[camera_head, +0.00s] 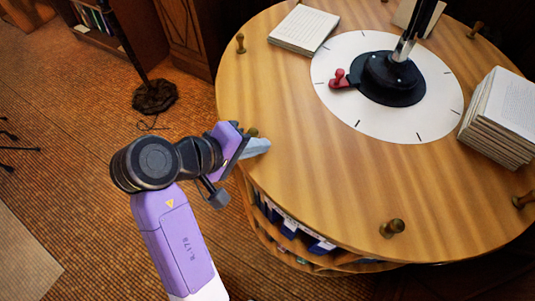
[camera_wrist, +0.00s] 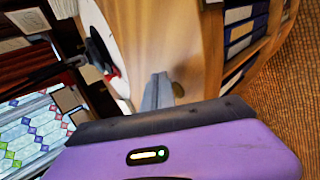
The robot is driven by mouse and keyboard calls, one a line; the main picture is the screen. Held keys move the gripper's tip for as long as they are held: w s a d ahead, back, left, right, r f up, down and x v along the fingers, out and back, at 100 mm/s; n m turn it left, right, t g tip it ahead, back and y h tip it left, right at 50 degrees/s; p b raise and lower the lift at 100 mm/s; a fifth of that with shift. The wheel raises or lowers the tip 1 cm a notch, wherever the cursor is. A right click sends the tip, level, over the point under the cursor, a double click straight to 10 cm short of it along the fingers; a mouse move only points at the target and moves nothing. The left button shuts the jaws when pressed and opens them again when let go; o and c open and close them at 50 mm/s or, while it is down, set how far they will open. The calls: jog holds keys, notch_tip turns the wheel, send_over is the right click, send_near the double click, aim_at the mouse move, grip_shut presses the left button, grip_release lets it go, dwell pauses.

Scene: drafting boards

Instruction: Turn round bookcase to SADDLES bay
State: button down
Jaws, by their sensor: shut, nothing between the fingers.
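The round bookcase (camera_head: 290,180) has a wooden top with brass knobs standing around its rim, one at the front (camera_head: 392,228) and one at the back left (camera_head: 240,43). Its shelves hold blue binders (camera_head: 322,246), also seen in the wrist view (camera_wrist: 240,30); I cannot read a SADDLES label. A white dial (camera_head: 340,112) with black tick marks and a red-knobbed lever (camera_head: 338,78) sits on top. My gripper (camera_head: 262,147) is shut and empty at the left rim, beside a partly hidden brass knob (camera_head: 252,132). Its fingers also show in the wrist view (camera_wrist: 160,92).
A paper stack (camera_head: 304,29) lies at the back left of the top and a thicker stack (camera_head: 503,112) at the right. A dark post rises from the dial's hub (camera_head: 392,75). A dark stand base (camera_head: 154,96) is on the floor at left.

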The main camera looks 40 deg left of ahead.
jog(key=shift+a, duration=0.3)
jog(key=shift+m+h, duration=0.4)
jog(key=shift+w+a+b, duration=0.25)
jog(key=shift+a+b, duration=0.15)
jog(key=shift+a, duration=0.55)
jog(key=shift+w+a+b, duration=0.3)
jog(key=shift+a+b, duration=0.05)
jog(key=shift+a, duration=0.55)
jog(key=shift+w+a+b, duration=0.25)
jog(key=shift+a+b, duration=0.15)
jog(key=shift+a, duration=0.55)
